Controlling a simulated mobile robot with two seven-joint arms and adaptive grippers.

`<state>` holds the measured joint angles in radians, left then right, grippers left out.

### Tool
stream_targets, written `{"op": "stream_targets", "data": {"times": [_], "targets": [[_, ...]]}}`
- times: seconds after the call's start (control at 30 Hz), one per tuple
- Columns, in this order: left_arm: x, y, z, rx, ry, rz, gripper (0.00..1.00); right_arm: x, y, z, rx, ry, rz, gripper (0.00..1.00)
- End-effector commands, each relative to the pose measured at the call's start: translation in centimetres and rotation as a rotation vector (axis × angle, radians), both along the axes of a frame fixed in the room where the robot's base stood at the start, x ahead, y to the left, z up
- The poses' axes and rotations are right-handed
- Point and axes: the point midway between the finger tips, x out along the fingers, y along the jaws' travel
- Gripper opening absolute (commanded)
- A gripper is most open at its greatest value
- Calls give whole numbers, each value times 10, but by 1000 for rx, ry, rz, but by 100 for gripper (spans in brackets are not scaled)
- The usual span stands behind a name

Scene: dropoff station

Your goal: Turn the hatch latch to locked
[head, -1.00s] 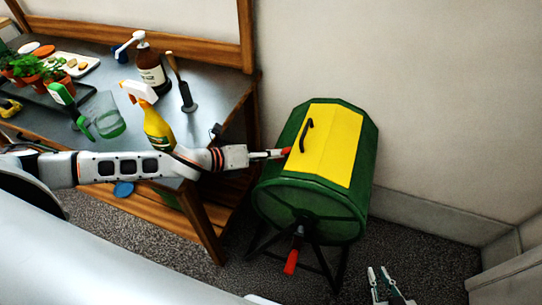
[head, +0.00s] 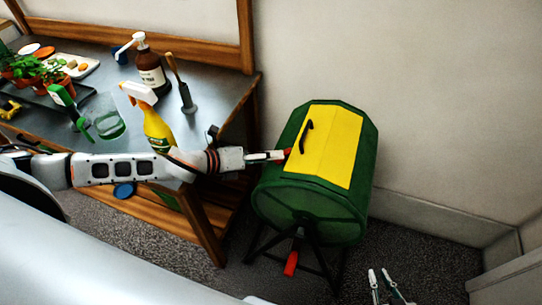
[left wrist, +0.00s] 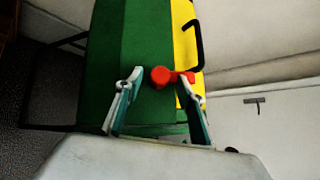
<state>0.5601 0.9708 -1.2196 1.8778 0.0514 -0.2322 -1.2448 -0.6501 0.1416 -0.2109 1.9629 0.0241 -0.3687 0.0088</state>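The green composter drum (head: 318,212) has a yellow hatch (head: 326,146) with a black handle (head: 306,137). The red hatch latch (left wrist: 168,76) is at the hatch's edge. In the left wrist view its round knob is over the green panel and its short arm points right to the yellow hatch. My left gripper (head: 282,156) is at the latch, which it partly hides in the head view. In the left wrist view its fingers (left wrist: 164,80) are apart, one on each side of the latch; firm contact cannot be told. My right gripper (head: 382,280) is low, right of the drum, open and empty.
A red crank grip (head: 291,264) hangs below the drum's front on a black stand. The workbench (head: 226,98) at left carries a yellow spray bottle (head: 157,130), a brown pump bottle (head: 150,72) and plants. A wall is close behind the drum.

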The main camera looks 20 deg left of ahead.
Motion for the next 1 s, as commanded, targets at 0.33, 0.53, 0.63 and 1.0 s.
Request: {"op": "stream_targets", "data": {"times": [0.33, 0.53, 0.63, 1.0], "targets": [[-50, 45, 28, 3, 3, -1, 39, 1, 1, 0, 3, -1, 0, 15], [-66, 60, 40, 0, 2, 0, 39, 1, 1, 0, 3, -1, 0, 15], [-70, 64, 43, 0, 1, -1, 39, 1, 1, 0, 3, -1, 0, 15], [-73, 66, 46, 1, 0, -3, 39, 1, 2, 0, 4, -1, -1, 15]]}}
